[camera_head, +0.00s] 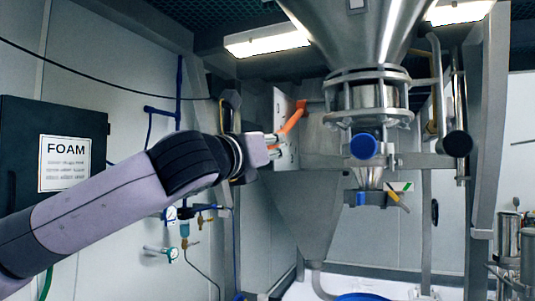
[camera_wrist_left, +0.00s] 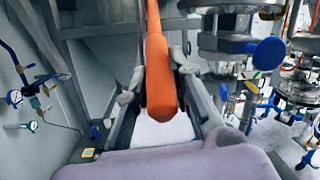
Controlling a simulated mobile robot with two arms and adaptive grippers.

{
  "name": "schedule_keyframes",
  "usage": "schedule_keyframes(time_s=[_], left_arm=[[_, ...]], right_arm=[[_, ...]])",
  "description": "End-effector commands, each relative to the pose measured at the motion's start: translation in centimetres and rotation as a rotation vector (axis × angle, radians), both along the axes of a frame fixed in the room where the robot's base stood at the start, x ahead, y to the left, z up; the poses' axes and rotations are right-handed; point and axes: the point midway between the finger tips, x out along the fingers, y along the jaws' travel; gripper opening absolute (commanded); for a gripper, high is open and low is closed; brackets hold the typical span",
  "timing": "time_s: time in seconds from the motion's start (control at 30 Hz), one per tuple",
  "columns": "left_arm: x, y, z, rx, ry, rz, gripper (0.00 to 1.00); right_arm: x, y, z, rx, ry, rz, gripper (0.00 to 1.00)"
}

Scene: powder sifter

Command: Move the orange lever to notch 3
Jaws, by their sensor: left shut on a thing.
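The orange lever (camera_head: 294,118) juts out from a metal panel on the sifter frame in the head view. In the left wrist view the lever (camera_wrist_left: 158,75) runs down the middle toward the camera, its rounded end nearest. My left gripper (camera_head: 275,145) reaches in from the left beside the panel. In the wrist view its fingers (camera_wrist_left: 157,85) lie on either side of the lever, shut on it. The notches and their numbers cannot be made out. My right gripper is not in view.
A steel hopper (camera_head: 352,35) with a blue round knob (camera_head: 364,146) stands right of the lever. A black box with a FOAM label (camera_head: 65,163) hangs at left. Gauges and blue pipes (camera_head: 183,225) are on the wall below my arm.

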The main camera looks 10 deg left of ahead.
Motion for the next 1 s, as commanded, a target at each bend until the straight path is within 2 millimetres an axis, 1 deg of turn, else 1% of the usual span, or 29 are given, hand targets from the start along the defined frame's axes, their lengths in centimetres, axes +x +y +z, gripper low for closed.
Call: schedule_keyframes(time_s=[0.03, 0.1, 0.2, 0.6, 0.63, 0.9, 0.93, 1.0], left_arm=[[0.4, -0.1, -1.5, -0.008, -0.023, 0.0, 0.0], [0.8, -0.2, -2.0, -0.018, -0.051, 0.001, 0.0], [1.1, -0.3, -2.3, -0.027, -0.08, 0.0, 0.0], [1.3, -0.4, -2.3, -0.031, -0.096, 0.001, 0.0], [1.3, -0.4, -2.3, -0.031, -0.096, 0.001, 0.22], [1.3, -0.4, -2.3, -0.03, -0.096, 0.001, 0.4], [1.3, -0.4, -2.3, -0.03, -0.096, 0.001, 0.41], [1.3, -0.4, -2.3, -0.03, -0.097, 0.0, 0.41]], right_arm=[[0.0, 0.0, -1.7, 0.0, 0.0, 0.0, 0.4], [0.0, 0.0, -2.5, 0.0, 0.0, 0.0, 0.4], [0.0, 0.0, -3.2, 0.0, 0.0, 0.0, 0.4], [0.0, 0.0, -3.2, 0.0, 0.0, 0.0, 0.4], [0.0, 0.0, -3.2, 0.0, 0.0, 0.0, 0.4], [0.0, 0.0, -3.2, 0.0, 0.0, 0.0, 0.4], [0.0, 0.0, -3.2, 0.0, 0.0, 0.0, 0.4], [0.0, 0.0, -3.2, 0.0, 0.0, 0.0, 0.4]])
